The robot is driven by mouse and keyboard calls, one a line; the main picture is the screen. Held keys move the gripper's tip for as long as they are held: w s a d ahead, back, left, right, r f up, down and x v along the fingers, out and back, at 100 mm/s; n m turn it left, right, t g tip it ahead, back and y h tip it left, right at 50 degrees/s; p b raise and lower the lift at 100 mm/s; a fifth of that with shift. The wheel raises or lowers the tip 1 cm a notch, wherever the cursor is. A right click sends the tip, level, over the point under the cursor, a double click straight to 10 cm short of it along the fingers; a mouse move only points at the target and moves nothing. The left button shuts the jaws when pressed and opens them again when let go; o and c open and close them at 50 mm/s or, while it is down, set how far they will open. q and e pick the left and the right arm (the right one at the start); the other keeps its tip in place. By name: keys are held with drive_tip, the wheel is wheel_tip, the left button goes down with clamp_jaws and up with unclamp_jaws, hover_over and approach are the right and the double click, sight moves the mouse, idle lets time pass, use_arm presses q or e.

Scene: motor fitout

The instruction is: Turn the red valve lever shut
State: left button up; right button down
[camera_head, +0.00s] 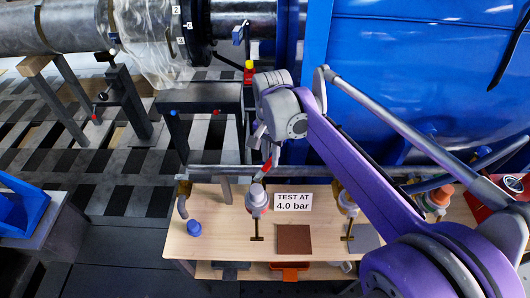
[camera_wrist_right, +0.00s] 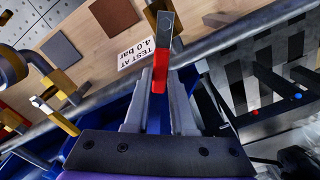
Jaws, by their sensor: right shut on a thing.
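The red valve lever (camera_head: 267,164) stands above the workbench, near the rail at the bench's back edge, over a pale valve body (camera_head: 257,198) with a brass fitting. My right gripper (camera_head: 263,146) reaches down to it from above. In the right wrist view, the red lever (camera_wrist_right: 160,78) lies between the two grey fingers, which are shut on it. A grey metal end of the lever sticks out beyond the fingertips. The valve body is hard to make out in that view. My left gripper is not in view.
A "TEST AT 4.0 bar" sign (camera_head: 293,202) and a brown square (camera_head: 294,239) lie on the wooden bench (camera_head: 219,247). A second valve fitting (camera_head: 347,203) stands to the right. A blue cap (camera_head: 194,228) sits at the left. A large blue tank (camera_head: 400,60) rises behind.

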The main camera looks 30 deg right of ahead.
drive_tip(key=shift+s+a+m+p, duration=0.15)
drive_tip(key=shift+s+m, duration=0.8)
drive_tip(key=shift+m, duration=0.95)
drive_tip(key=shift+s+d+m+p, duration=0.1)
drive_tip(key=shift+s+m+p, duration=0.15)
drive_tip(key=shift+s+m, duration=1.2)
drive_tip(key=shift+s+a+m+p, duration=0.15)
drive_tip(key=shift+s+m, duration=0.3)
drive_tip(key=shift+m, duration=1.9)
drive_tip(key=c, duration=0.7)
unclamp_jaws()
drive_tip(key=shift+c, duration=0.2)
